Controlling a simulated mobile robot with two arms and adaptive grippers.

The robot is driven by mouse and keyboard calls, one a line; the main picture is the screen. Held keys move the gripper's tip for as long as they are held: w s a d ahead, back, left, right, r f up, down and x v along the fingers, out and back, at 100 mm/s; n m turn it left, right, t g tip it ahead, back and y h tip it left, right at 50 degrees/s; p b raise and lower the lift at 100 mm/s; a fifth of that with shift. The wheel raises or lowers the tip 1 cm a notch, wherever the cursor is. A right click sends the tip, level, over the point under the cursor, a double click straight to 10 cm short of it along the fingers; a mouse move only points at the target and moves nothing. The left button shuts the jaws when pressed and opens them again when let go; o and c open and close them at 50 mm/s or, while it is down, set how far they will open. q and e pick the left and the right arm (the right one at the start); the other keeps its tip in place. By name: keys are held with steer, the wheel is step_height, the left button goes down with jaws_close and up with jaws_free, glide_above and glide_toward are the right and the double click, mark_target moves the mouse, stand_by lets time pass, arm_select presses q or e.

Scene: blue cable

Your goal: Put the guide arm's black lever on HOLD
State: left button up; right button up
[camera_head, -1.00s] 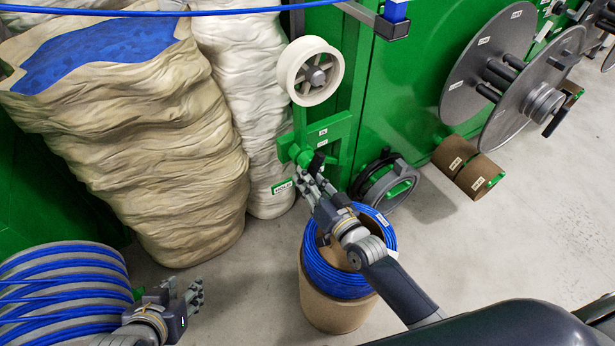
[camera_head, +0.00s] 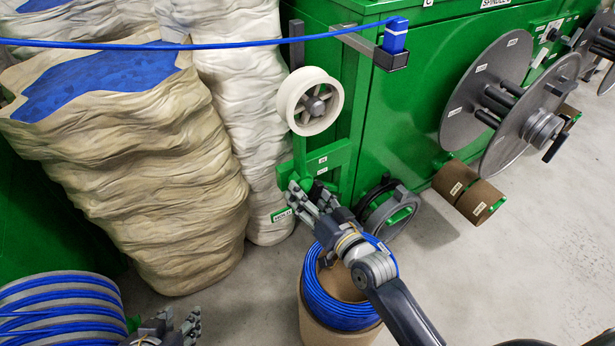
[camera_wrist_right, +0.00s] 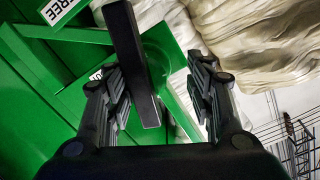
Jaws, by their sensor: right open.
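The guide arm is a green bracket (camera_head: 325,160) with a white pulley wheel (camera_head: 309,101) on top. Its black lever (camera_wrist_right: 133,60) shows in the right wrist view as a dark bar between my right gripper's fingers, nearer the left one, with no clear contact. In the head view the gripper mostly hides the lever. My right gripper (camera_head: 309,197) is open at the bracket's lower end; it also shows in the right wrist view (camera_wrist_right: 163,90). A HOLD label (camera_head: 281,214) sits left of the gripper. My left gripper (camera_head: 180,322) is open and empty at lower left.
A brown barrel with a blue cable coil (camera_head: 335,302) stands below my right arm. Large cream sacks (camera_head: 150,170) stand at the left, beside a blue cable spool (camera_head: 60,308). A blue cable (camera_head: 230,45) crosses the top. Grey floor is clear at lower right.

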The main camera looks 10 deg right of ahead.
steer(key=shift+t, duration=0.5)
step_height(320, 180, up, 7)
steer(key=shift+d, duration=0.1)
steer(key=shift+s+r, duration=0.1)
steer(key=shift+s, duration=0.05)
steer(key=shift+w+f, duration=0.2)
steer(key=shift+f, duration=0.1)
arm_select(q)
steer(key=shift+s+r, duration=0.25)
arm_select(e)
steer(key=shift+s, duration=0.1)
steer(key=shift+f, duration=0.1)
